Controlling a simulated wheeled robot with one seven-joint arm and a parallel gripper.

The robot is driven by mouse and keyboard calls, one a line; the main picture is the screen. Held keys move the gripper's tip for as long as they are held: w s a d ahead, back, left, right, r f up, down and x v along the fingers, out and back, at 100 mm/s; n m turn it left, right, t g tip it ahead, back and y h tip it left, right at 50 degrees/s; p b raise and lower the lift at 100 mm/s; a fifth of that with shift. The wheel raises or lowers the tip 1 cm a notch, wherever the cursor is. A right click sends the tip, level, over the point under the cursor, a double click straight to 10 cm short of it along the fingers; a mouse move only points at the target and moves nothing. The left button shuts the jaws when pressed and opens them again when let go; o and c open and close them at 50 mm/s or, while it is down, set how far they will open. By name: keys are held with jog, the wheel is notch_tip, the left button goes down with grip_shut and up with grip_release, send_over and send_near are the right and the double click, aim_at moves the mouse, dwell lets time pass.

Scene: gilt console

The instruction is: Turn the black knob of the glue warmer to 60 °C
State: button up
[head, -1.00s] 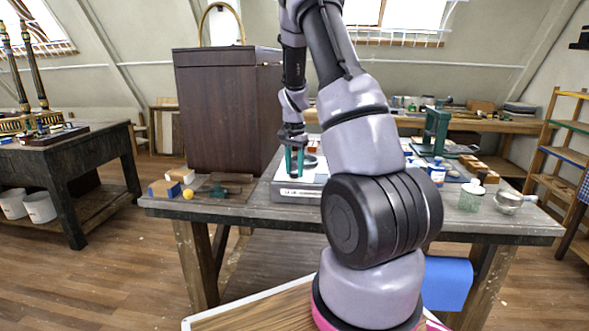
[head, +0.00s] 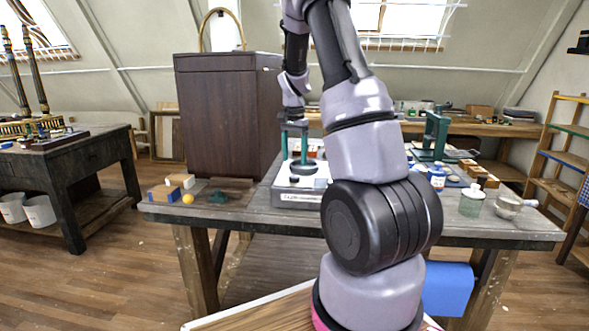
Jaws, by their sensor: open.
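The glue warmer (head: 298,198) is a low pale box with a label on its front, at the front middle of the workbench. A dark round part (head: 303,168) shows on its top, with a small dark piece near the top's front right. I cannot tell for sure which is the black knob, nor read its pointer or any scale. The right finger overlaps the dark round part in the picture; contact cannot be told. My arm hides the warmer's right side.
On the workbench (head: 465,226), small boxes (head: 180,181) and a yellow ball (head: 187,198) lie left. A glass jar (head: 472,201) and a metal pot (head: 509,206) stand right. A tall brown cabinet (head: 226,115) rises behind, left of my gripper.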

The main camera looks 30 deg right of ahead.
jog(key=shift+r, duration=2.15)
